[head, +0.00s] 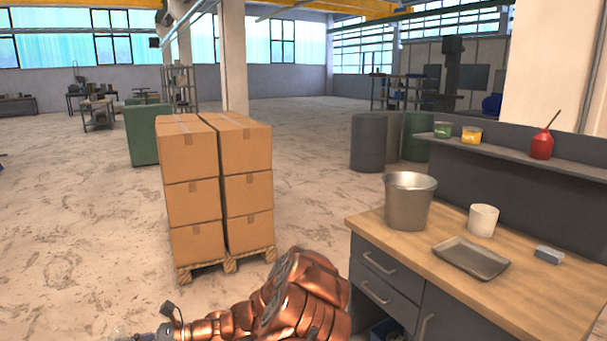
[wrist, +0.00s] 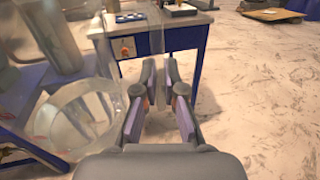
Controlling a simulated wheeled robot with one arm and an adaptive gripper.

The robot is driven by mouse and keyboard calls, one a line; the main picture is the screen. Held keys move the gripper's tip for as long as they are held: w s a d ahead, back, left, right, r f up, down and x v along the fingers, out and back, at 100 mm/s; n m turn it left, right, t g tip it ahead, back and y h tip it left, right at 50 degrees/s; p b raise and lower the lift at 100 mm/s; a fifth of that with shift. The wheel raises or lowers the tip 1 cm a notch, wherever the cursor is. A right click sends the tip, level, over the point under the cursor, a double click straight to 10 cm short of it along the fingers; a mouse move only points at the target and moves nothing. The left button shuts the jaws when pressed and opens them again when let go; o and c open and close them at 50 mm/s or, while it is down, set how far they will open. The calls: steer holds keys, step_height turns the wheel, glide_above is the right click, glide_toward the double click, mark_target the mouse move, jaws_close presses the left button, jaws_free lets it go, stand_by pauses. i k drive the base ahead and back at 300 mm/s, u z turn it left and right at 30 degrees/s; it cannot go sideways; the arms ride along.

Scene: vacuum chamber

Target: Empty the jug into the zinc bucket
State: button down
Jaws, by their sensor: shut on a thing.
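The zinc bucket (head: 408,205) stands upright on the wooden top of a workbench at the right of the head view. In the wrist view my gripper (wrist: 160,85) is shut on a clear, see-through jug (wrist: 82,112), which shows at the left. A pale, clear strip, seemingly its handle, shows between the fingers. The jug is far to the left of the bucket. In the head view my gripper and jug barely show at the bottom left edge. I cannot tell the jug's contents or its exact tilt.
On the workbench (head: 545,290), a metal tray (head: 471,258) and a white cup (head: 483,220) stand near the bucket, with a grey block (head: 549,254) farther right. Stacked cartons (head: 205,185) stand on a pallet left of it. A blue-legged table (wrist: 150,40) shows ahead in the wrist view.

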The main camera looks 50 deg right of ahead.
mark_target(408, 195)
steer(key=z, duration=0.4)
steer(key=i, duration=0.7)
steer(key=z, duration=1.35)
steer(key=i, duration=0.6)
steer(key=z, duration=0.55)
